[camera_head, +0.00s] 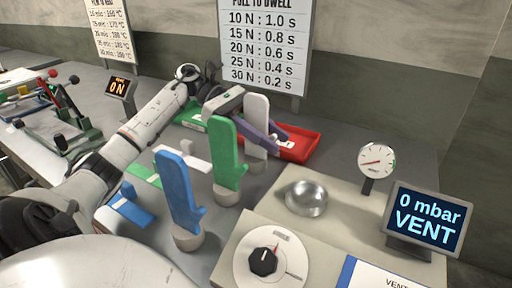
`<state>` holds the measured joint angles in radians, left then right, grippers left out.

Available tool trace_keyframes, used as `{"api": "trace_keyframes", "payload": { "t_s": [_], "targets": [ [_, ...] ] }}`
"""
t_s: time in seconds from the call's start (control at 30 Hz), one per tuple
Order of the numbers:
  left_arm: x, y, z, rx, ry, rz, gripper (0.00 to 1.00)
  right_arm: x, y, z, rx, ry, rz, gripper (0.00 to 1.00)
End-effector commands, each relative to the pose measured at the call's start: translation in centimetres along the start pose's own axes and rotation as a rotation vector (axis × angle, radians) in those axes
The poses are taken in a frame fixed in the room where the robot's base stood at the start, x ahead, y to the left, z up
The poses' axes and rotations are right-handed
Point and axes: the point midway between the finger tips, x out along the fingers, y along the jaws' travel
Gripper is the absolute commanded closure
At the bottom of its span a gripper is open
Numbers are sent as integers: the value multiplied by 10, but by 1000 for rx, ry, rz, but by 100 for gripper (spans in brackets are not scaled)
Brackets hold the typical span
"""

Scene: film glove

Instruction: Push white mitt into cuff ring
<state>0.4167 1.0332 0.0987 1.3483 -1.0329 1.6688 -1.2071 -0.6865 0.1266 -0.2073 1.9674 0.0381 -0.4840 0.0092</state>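The white mitt (257,108) stands upright at the back of the bench, behind the green mitt (228,150), on a pale round base. My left gripper (292,142) reaches across it from the left. One dark purple-grey finger passes in front of the mitt and the other comes out on its far right side. The fingertips stand apart, with nothing seen between them at the tips; I cannot tell whether the fingers touch the mitt. I cannot make out the cuff ring for certain. My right gripper is not in view.
A blue mitt (179,192) stands at the front. A red tray (300,154) lies just behind the fingertips. A metal dome (306,198), a dial gauge (376,160), a control knob (263,262) and a screen reading "0 mbar VENT" (428,218) are at right.

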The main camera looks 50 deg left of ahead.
Motion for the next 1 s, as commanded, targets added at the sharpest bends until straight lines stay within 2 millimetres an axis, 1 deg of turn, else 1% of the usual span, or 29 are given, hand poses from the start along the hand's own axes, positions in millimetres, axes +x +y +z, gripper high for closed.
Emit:
{"api": "trace_keyframes", "payload": {
  "t_s": [0.03,0.2,0.57,0.67,0.77,1.0],
  "targets": [
    [0,0,0,0,0,0,70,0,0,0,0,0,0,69],
    [0,0,0,0,0,0,99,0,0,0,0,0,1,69],
    [-1,0,1,1,0,0,100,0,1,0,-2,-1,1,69],
    [-3,0,6,3,0,1,100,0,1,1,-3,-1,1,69],
    [-9,0,20,5,0,1,100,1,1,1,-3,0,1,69],
    [-28,0,66,6,-1,2,100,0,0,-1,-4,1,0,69]
  ]
}}
